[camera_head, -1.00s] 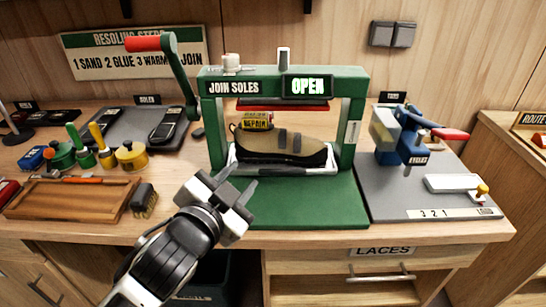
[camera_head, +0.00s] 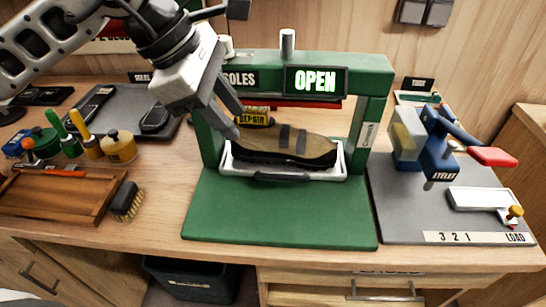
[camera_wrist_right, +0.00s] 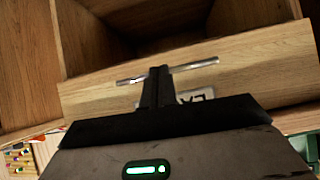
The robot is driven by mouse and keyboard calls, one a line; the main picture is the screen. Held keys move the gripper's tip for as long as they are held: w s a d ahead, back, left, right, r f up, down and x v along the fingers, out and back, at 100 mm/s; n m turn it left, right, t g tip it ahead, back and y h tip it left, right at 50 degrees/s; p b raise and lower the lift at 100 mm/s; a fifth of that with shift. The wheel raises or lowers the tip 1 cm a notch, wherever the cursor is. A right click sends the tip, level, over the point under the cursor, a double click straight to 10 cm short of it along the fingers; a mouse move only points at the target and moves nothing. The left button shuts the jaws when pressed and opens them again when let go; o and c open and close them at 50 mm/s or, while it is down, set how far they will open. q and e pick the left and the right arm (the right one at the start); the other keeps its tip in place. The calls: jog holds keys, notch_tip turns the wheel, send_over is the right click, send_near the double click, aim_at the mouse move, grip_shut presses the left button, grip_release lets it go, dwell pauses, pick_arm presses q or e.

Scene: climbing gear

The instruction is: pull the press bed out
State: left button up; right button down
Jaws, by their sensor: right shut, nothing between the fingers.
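The green press (camera_head: 337,66) stands on the bench with its sign reading OPEN. Its press bed (camera_head: 340,172), a white-framed tray with a dark front handle (camera_head: 282,177), sits low between the posts. A tan and black shoe (camera_head: 310,147) lies on it. My left gripper (camera_head: 237,124) is in front of the left post, above the bed's left end and close to the shoe; its fingers look apart, with nothing seen between them. Contact with the shoe cannot be told. My right gripper (camera_wrist_right: 160,75) is shut and empty by a drawer handle (camera_wrist_right: 195,66) in the right wrist view.
The green base (camera_head: 280,220) before the bed is clear. A blue eyelet tool (camera_head: 430,150) stands at right on a grey mat. Pots, a brush (camera_head: 127,201) and a wooden tray (camera_head: 55,195) are at left.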

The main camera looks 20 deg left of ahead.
aim_at(274, 175)
pick_arm(q)
jog(key=x, duration=0.5)
jog(key=a+p+x, duration=0.1)
jog(key=x, duration=0.4)
jog(key=p+x, duration=0.1)
jog(key=x, duration=0.4)
jog(key=shift+w+f, duration=0.3)
jog(key=shift+f, duration=0.1)
grip_shut()
